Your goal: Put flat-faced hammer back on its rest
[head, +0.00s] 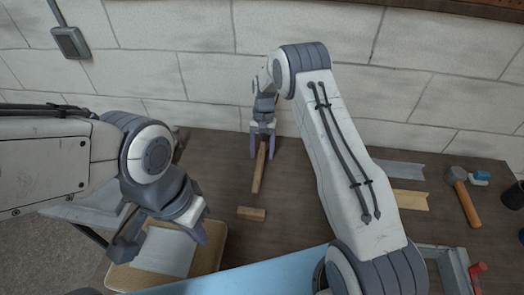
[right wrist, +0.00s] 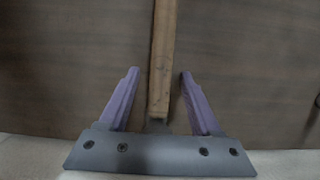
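A tool with a long wooden handle (head: 258,172) lies on the bench near the wall. Its far end is hidden by my right gripper (head: 262,152), so I cannot tell its head shape. In the right wrist view the handle (right wrist: 161,70) runs between the two purple fingers of my right gripper (right wrist: 158,75), with a gap on each side and a bit of grey metal at its near end. A hammer (head: 466,199) with a wooden handle and grey head lies at the far right. My left gripper (head: 198,229) is above the board at the front left; its opening is unclear.
A small wooden block (head: 251,214) lies just in front of the handle. A wooden board (head: 207,259) with a pale sheet lies front left. Grey (head: 400,169) and yellow (head: 409,200) strips lie right of my right arm. The brick wall (head: 215,75) closes the back.

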